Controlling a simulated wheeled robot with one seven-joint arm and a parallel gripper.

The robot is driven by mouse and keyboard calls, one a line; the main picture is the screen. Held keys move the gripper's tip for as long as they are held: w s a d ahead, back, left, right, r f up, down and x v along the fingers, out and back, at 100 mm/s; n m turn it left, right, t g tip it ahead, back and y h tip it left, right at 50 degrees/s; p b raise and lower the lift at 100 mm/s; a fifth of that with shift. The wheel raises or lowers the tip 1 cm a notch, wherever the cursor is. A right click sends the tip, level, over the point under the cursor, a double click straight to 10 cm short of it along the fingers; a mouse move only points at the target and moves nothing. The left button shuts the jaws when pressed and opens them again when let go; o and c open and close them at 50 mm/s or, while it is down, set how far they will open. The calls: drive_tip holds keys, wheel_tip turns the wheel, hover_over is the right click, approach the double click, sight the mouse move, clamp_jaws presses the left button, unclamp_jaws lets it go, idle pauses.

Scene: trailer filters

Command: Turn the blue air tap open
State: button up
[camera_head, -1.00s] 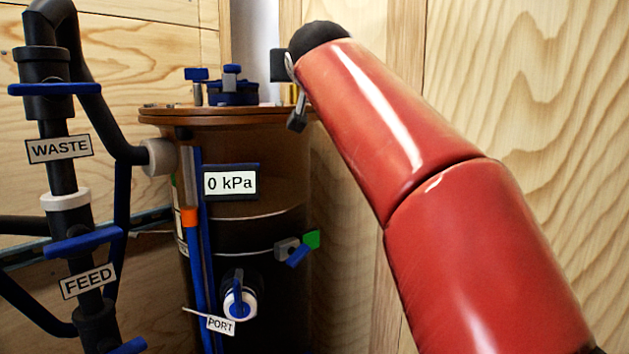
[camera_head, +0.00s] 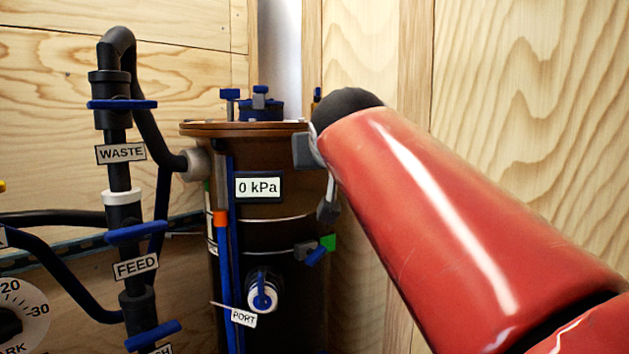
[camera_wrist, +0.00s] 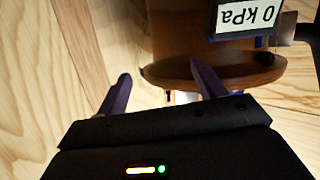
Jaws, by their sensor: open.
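No tap in view carries an "air" label. A small blue lever with a green tab (camera_head: 317,256) sits on a grey fitting low on the right side of the brown filter vessel (camera_head: 285,170). Blue fittings (camera_head: 260,105) stand on the vessel's lid. In the wrist view my gripper (camera_wrist: 161,70) is open and empty, its two fingers apart, pointing toward the vessel, which appears upside down. In the head view my red arm hides most of the gripper; it lies near the vessel's upper right edge. I cannot tell whether it touches anything.
A "0 kPa" display (camera_head: 259,187) is on the vessel front, above a port with a blue handle (camera_head: 262,292). Black pipes with blue WASTE (camera_head: 122,104) and FEED (camera_head: 136,233) levers stand at the left. Wood walls close in behind and to the right.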

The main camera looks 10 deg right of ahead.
drive_tip(key=s+f, duration=0.2)
drive_tip(key=f, duration=0.1)
drive_tip(key=shift+g, duration=0.4)
drive_tip(key=s+f+g, duration=0.2)
drive_tip(key=s+f, duration=0.5)
drive_tip(key=f, duration=0.4)
drive_tip(key=s+d+f+g+y, duration=0.1)
drive_tip(key=s+f+g, duration=0.2)
drive_tip(key=s+f, duration=0.5)
drive_tip(key=s+f+g, duration=0.3)
drive_tip(key=s+f, duration=0.4)
drive_tip(key=f, duration=0.7)
drive_tip(key=shift+s+d+f+n+y, duration=0.3)
drive_tip(key=shift+s+d+f+y, duration=0.1)
